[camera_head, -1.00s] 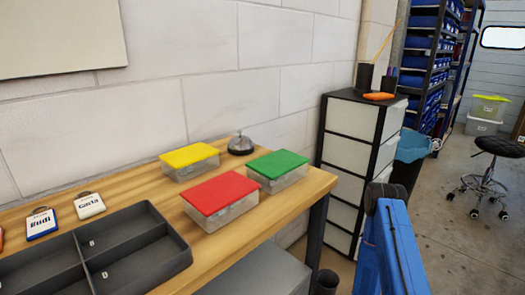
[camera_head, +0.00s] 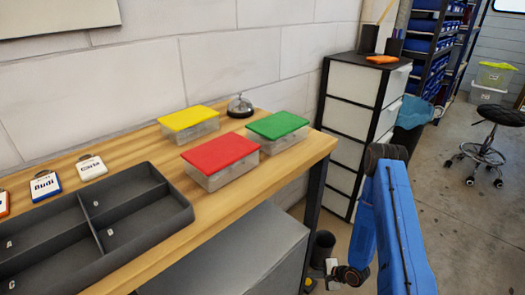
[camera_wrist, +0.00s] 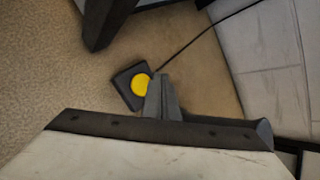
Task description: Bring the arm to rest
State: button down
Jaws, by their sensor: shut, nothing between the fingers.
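My blue arm (camera_head: 400,225) stands at the right of the head view, with its forearm bent down beside the bench's right end. My gripper (camera_wrist: 163,82) shows in the wrist view with its fingers together and nothing between them. It points down toward the floor. In the wrist view, a dark square box with a round yellow button (camera_wrist: 140,85) lies on the floor beyond the fingertips, partly covered by them. I cannot tell the exact gap between them.
The wooden bench (camera_head: 122,148) bears a dark divided tray (camera_head: 186,212), red (camera_head: 219,155), yellow (camera_head: 188,118) and green (camera_head: 277,125) lidded boxes and a bell (camera_head: 240,107). A drawer cabinet (camera_head: 352,125) stands behind my arm. A stool (camera_head: 485,150) stands right; floor between is open.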

aim_at(310, 282)
notch_tip(310, 282, down, 4)
jog(key=shift+r, duration=0.25)
notch_tip(310, 282, up, 8)
jog(key=shift+r, duration=0.15)
dwell(0.4)
